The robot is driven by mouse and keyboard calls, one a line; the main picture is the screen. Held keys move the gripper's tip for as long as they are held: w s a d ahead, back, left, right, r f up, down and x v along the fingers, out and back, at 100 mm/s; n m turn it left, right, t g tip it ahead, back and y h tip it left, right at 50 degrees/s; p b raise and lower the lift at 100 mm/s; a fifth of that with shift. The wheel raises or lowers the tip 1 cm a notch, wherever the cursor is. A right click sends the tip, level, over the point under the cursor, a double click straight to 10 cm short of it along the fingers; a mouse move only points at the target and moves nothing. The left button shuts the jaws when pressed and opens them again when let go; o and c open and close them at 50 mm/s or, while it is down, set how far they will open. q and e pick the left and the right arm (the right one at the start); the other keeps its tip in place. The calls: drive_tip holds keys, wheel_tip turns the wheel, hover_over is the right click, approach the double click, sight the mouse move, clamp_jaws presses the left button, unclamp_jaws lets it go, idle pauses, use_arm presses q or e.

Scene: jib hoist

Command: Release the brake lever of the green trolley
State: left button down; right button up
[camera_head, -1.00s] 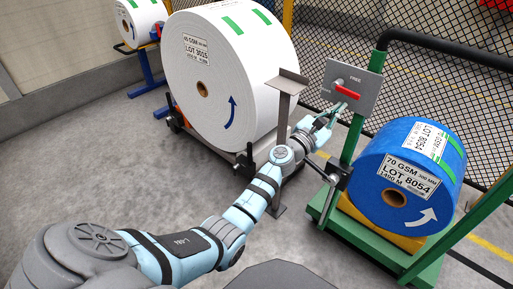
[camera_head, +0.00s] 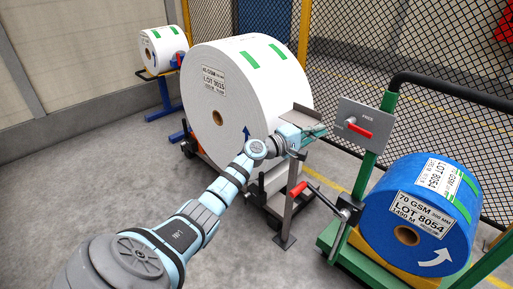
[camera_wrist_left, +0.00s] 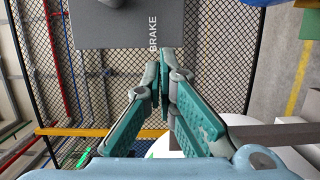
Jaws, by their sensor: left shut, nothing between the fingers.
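The green trolley (camera_head: 370,153) stands at the right and carries a blue roll (camera_head: 410,254). A grey plate (camera_head: 376,115) on its post bears the word FREE, and the wrist view shows BRAKE on the plate (camera_wrist_left: 112,29). The brake lever has a red grip (camera_head: 359,131) that points right and slightly down from its pivot. My left gripper (camera_head: 322,131) is shut and empty, just left of the plate and apart from the red grip. Its closed fingers also show in the wrist view (camera_wrist_left: 160,85), where the lever is out of sight. My right gripper is not in view.
A second red handle (camera_head: 298,188) sits below my left wrist, by a dark clamp (camera_head: 348,210) on the trolley. A grey metal stand (camera_head: 289,215) is under my wrist. A large white roll (camera_head: 215,75) stands behind my arm. Mesh fencing (camera_head: 400,45) runs behind.

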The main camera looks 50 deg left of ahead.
use_arm(q)
drive_tip(key=v, duration=1)
drive_tip(key=s+a+f+m+g+y+p, duration=0.2)
drive_tip(key=s+a+f+m+y, duration=0.1)
drive_tip(key=f, duration=0.7)
drive_tip(key=s+a+f+m+g+y+p, duration=0.2)
drive_tip(key=a+f, duration=0.4)
drive_tip(key=f, duration=0.4)
drive_tip(key=m+g+y, duration=0.1)
drive_tip(key=m, duration=0.1)
drive_tip(key=shift+s+a+m+y, duration=0.25)
drive_tip(key=shift+s+m+y, duration=0.05)
drive_tip(key=shift+s+m, duration=0.1)
